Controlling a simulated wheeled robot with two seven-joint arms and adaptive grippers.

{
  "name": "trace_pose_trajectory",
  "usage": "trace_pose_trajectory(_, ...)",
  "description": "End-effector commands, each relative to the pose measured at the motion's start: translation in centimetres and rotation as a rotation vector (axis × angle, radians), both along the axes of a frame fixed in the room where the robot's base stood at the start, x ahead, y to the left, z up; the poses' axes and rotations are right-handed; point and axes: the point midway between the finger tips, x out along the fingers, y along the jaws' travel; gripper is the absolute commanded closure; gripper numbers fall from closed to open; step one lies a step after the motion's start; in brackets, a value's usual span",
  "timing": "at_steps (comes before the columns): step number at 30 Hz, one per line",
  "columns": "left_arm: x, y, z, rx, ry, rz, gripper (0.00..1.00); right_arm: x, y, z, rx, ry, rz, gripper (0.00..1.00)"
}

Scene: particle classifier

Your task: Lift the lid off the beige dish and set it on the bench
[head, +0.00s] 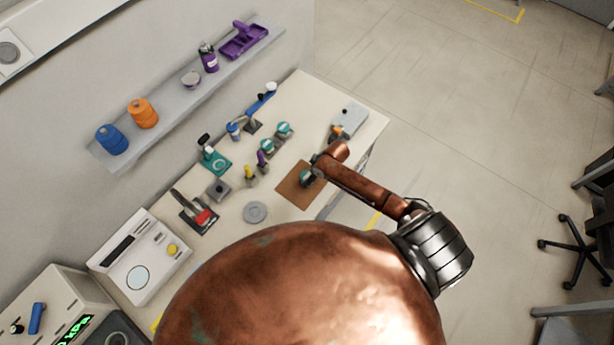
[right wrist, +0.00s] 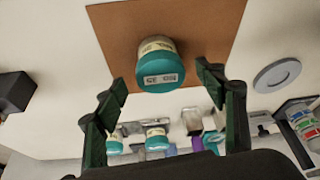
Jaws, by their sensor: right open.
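The beige dish (right wrist: 153,45) is a small round jar with a teal lid (right wrist: 156,70) on it. It stands on a brown mat (head: 295,191) near the bench's front edge. In the head view only a bit of the teal lid (head: 304,178) shows beside my right gripper (head: 312,174). My right gripper is open. In the right wrist view its two dark green fingers (right wrist: 162,85) stand apart, one to each side of the lid. My left gripper is not in view.
The bench (head: 325,105) holds two more teal-lidded dishes (head: 275,137), a grey disc (head: 255,212), a red-and-black tool (head: 201,212) and a grey box (head: 349,118). A shelf (head: 178,105) with spools runs along the wall. Bare bench lies between the disc and the mat.

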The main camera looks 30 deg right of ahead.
Motion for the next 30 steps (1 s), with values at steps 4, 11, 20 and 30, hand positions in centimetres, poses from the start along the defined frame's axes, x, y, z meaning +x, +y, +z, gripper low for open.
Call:
trace_pose_trajectory(4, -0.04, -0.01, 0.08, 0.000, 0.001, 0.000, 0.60, 0.15, 0.16, -0.75, -0.001, 0.001, 0.001, 0.36)
trace_pose_trajectory(11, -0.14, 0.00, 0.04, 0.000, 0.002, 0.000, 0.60, 0.16, 0.17, -0.77, -0.001, 0.001, 0.001, 0.38)
trace_pose_trajectory(20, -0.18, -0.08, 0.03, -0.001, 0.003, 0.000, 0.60, 0.15, 0.16, -0.75, -0.001, 0.001, 0.001, 0.58)
trace_pose_trajectory(30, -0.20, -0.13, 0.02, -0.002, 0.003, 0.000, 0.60, 0.17, 0.15, -0.73, -0.001, 0.001, 0.001, 0.77)
